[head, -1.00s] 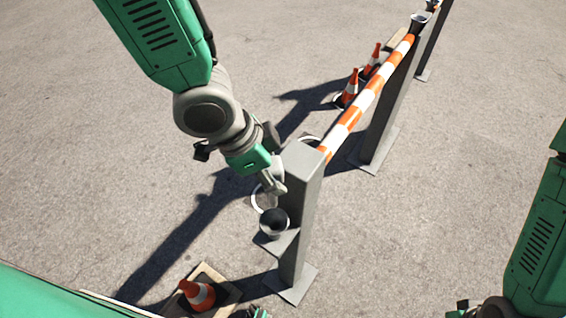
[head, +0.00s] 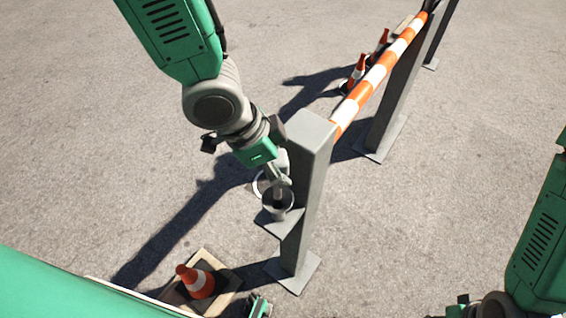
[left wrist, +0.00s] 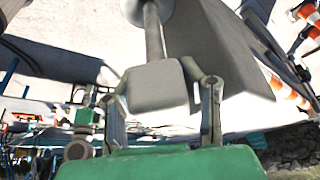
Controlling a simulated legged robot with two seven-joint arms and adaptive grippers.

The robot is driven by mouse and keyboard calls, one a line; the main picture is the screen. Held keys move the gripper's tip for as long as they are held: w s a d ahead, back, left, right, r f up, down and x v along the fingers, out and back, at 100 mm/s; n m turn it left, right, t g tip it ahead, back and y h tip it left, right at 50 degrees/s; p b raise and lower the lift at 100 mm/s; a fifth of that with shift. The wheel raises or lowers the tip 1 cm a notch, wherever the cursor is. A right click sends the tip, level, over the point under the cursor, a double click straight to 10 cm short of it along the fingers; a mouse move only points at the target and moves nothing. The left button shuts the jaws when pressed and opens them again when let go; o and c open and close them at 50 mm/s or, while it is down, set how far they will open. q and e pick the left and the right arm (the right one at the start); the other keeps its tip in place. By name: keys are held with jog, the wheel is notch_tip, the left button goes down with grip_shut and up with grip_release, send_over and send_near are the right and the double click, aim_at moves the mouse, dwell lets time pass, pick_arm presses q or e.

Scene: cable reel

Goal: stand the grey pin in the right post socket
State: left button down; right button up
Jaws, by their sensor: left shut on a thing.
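My left gripper (head: 281,179) is shut on the grey pin and points down at the dark cup-shaped socket (head: 269,210) on the near post's side bracket. In the left wrist view, both fingers of the left gripper (left wrist: 164,100) clasp the pin's blocky grey head (left wrist: 158,88). The pin's round shaft runs away from the fingers to a pale round shape at the top edge. In the head view, a grey shaft shows at the cup's mouth; how deep it sits is hidden. My right arm is at the right edge, its gripper out of view.
The near grey post (head: 308,165) stands close beside my left gripper. An orange-and-white striped bar (head: 375,75) runs from it to farther posts. A cone (head: 197,282) stands on a base at lower left; more cones stand behind the bar. Open pavement lies left and right.

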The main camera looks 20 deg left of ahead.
pick_arm(q)
jog(key=shift+f+b, duration=0.45)
jog(key=shift+f, duration=0.4)
jog(key=f+b, duration=0.2)
jog(key=f, duration=0.1)
jog(key=shift+s+d+f, duration=0.15)
jog(key=shift+d, duration=0.05)
jog(key=shift+a, duration=0.1)
jog(key=c, duration=1.1)
grip_release()
